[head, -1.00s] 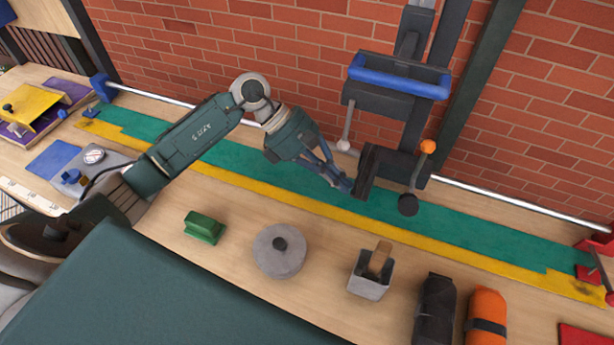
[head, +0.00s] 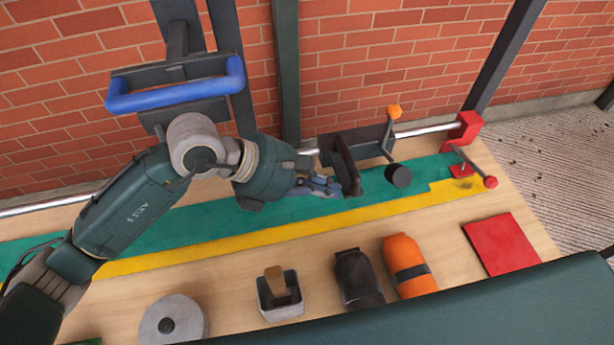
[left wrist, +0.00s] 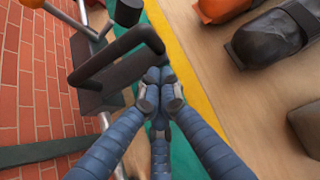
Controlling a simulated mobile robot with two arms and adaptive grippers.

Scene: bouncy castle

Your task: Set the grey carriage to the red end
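The dark grey carriage (head: 372,143) rides on the silver rail along the brick wall, with an upright black handle plate (head: 345,165), an orange knob (head: 394,112) and a black round knob (head: 398,176). The red end bracket (head: 465,128) stands a short gap to its right. My left gripper (head: 335,187) is at the left side of the handle. In the left wrist view its fingertips (left wrist: 157,78) are together against or just beside the black handle (left wrist: 118,55) of the carriage (left wrist: 88,85); they do not wrap it. My right gripper is out of view.
A red mat (head: 500,244), orange roll (head: 408,266), black roll (head: 357,277), grey box (head: 279,302) and grey disc (head: 172,320) lie along the front. The green strip (head: 425,180) right of the carriage is clear.

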